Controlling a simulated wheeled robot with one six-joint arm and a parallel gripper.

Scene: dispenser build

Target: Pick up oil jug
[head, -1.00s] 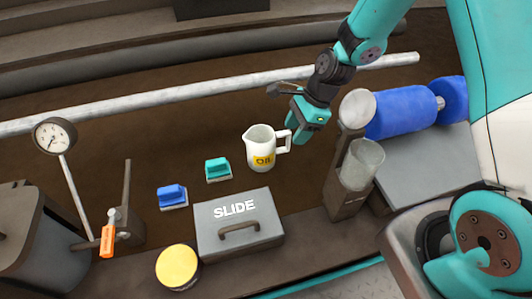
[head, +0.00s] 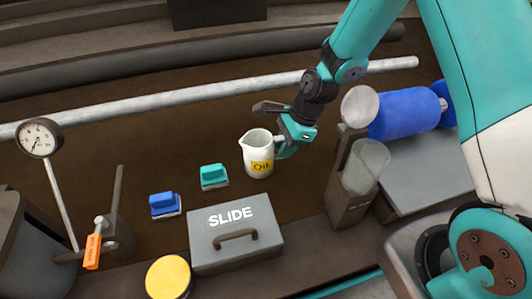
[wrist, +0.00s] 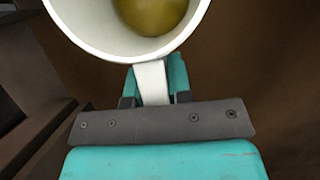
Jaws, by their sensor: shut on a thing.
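The oil jug (head: 257,153) is a white pitcher with a yellow "OIL" label, upright on the brown surface in the middle of the head view. Its spout points left and its handle points right. My gripper (head: 283,149) is at the jug's right side, shut on the handle. In the wrist view, the white handle (wrist: 152,82) lies between the teal fingers, and the jug's open top (wrist: 87,43) shows yellowish oil inside. I cannot tell whether the jug's base is touching the surface.
A teal block (head: 214,176) and a blue block (head: 165,205) sit left of the jug. A grey "SLIDE" box (head: 235,236) is in front. A dispenser stand with a clear cup (head: 364,165) stands to the right. A long pipe (head: 180,97) runs behind.

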